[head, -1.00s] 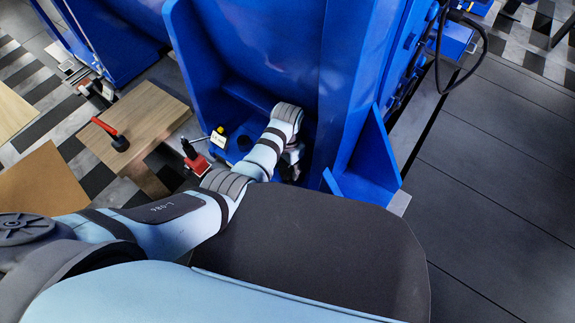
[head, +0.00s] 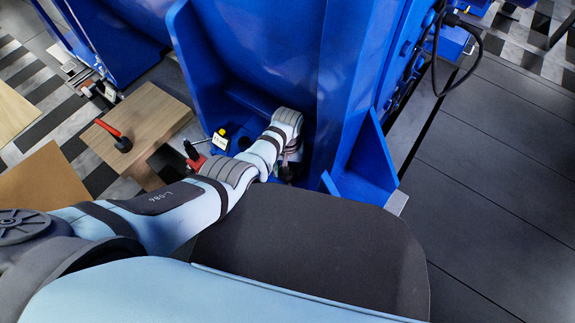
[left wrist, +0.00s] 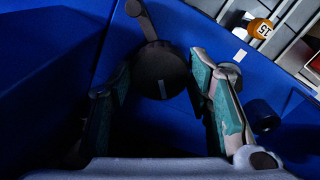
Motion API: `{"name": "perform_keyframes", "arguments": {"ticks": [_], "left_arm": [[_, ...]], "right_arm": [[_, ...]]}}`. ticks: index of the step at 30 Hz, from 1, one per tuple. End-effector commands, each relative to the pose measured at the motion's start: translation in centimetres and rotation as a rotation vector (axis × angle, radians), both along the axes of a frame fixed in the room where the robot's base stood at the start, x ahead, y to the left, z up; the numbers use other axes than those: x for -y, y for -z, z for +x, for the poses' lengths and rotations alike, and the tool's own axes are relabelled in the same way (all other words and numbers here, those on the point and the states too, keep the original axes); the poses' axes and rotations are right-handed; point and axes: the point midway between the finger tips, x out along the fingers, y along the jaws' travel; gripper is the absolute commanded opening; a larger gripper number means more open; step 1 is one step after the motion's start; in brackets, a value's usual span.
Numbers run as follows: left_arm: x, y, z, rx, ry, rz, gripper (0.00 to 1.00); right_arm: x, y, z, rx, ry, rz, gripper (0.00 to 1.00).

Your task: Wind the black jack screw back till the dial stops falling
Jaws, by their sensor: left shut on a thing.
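The black jack screw (left wrist: 160,68) shows in the left wrist view as a dark round head with a small pale mark on its lower face. My left gripper (left wrist: 165,92) has its green-padded fingers on either side of it and is shut on it. In the head view my left gripper (head: 288,172) reaches down to the foot of the blue machine, and the wrist hides the screw there. I cannot make out a readable dial face in either view. My right gripper is in neither view.
The blue machine frame (head: 265,45) stands close around the wrist. A small red-and-black device (head: 192,155) stands beside the forearm. An orange round tag (left wrist: 260,29) shows at upper right. Dark floor at right is clear.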

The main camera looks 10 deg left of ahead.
Motion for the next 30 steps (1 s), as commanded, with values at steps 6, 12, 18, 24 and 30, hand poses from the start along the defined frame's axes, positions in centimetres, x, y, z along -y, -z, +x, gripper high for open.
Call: {"name": "perform_keyframes", "arguments": {"ticks": [6,12,18,24,30], "left_arm": [[0.0,-0.1,0.0,0.000,-0.203,0.000,0.18],[0.0,-0.1,0.0,0.000,-0.386,0.001,0.18],[0.1,-0.1,0.1,0.001,-0.541,0.001,0.18],[0.1,-0.1,0.2,0.003,-0.647,0.000,0.18],[0.1,-0.1,0.2,0.004,-0.703,0.000,0.18]], "right_arm": [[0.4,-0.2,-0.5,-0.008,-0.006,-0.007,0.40],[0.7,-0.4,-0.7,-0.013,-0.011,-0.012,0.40],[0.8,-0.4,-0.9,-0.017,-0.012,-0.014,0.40],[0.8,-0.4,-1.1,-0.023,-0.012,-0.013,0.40],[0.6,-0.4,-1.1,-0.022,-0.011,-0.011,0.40]]}}
